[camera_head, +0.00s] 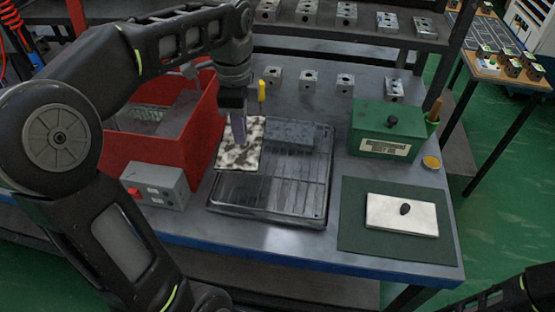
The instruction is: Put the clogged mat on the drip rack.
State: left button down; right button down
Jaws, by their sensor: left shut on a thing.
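The clogged mat (250,158), pale with dark blotches, is at the back left of the drip rack. My left gripper (238,140) comes down from above and is shut on the mat. The drip rack (268,195) is a dark tray with a wire grid on the bench. The mat overlaps the rack's left edge in the picture; I cannot tell whether it touches the grid. My right gripper is out of view; only part of that arm shows at the bottom right.
A grey slab (290,134) lies at the rack's back. A red bin (170,150) and a grey switch box (153,186) stand left. At right are a green box (384,132) and a white plate with a black knob (401,215) on a green mat (360,235). The rack's front is clear.

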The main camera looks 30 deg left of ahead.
aim_at(242, 149)
pick_arm(q)
jog(key=shift+m, duration=0.7)
jog(key=shift+f, duration=0.1)
jog(key=shift+f, duration=3.05)
jog(key=shift+f, duration=1.9)
jog(key=shift+f, duration=0.1)
jog(key=c, duration=1.3)
grip_release()
